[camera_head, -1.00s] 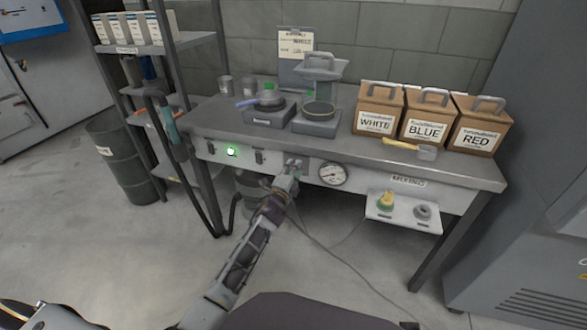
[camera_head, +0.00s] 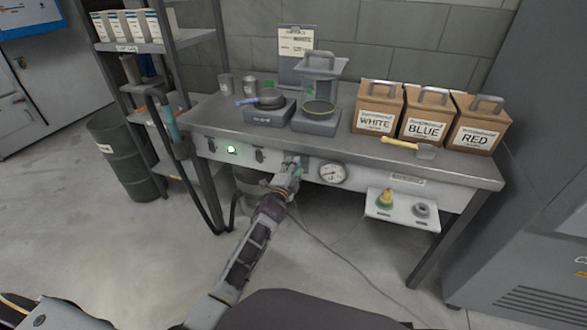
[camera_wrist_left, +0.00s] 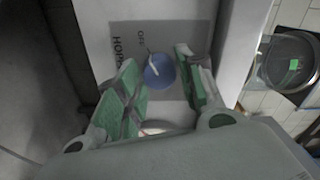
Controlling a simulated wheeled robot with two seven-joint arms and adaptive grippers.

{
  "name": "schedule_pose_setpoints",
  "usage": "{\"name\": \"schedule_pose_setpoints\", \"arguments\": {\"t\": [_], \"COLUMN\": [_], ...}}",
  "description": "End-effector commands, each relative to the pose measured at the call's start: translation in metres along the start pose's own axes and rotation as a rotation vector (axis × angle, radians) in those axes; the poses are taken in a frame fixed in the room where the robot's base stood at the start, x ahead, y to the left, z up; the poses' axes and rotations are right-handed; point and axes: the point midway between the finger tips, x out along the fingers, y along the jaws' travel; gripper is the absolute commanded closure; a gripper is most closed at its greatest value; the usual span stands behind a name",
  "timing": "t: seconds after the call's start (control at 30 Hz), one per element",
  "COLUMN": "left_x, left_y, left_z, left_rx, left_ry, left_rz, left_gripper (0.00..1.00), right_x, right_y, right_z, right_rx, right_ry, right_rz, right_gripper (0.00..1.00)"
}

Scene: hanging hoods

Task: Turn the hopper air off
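The hopper air control is a round blue knob (camera_wrist_left: 159,71) with a white pointer, on a grey plate (camera_wrist_left: 126,47) in the left wrist view. The plate's lettering starts "HOP", and small, partly legible lettering sits near the pointer's tip. The pointer aims up and slightly left in that view. My left gripper (camera_wrist_left: 156,58) is open, its green-padded fingers on either side of the knob with gaps showing. In the head view my left gripper (camera_head: 291,169) is at the bench's front panel and hides the knob. My right gripper is not in view.
On the front panel (camera_head: 270,158) are a lit green lamp (camera_head: 232,149) to the left and a round gauge (camera_head: 332,173) close to the right of my gripper. A small shelf (camera_head: 402,218) juts out farther right. Boxes, a scoop and scales stand on the bench.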

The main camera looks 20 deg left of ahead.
Motion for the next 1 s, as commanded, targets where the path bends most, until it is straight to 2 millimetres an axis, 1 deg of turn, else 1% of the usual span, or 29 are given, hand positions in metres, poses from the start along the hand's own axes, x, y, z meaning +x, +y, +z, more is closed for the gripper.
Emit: {"name": "schedule_pose_setpoints", "arguments": {"t": [0.03,0.07,0.1,0.57,0.77,1.0], "left_x": [0.0,0.0,0.0,-0.003,-0.013,-0.033], "left_y": [0.0,0.0,0.0,0.0,0.001,0.001], "left_z": [0.0,0.0,0.0,0.0,0.0,0.0], "left_rx": [0.001,0.001,0.001,0.002,0.002,0.002], "left_ry": [0.0,0.0,0.0,0.0,0.001,0.001], "left_rz": [0.0,0.0,0.0,0.0,0.0,0.001], "left_gripper": [0.52,0.48,0.46,0.46,0.46,0.46], "right_x": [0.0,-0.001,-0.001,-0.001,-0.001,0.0], "right_y": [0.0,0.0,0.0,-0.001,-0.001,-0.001], "right_z": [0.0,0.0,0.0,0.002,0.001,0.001], "right_rx": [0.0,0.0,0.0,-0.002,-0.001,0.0], "right_ry": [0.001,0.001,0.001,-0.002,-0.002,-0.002], "right_rz": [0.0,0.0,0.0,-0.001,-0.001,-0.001], "right_gripper": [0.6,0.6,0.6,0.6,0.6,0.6]}}
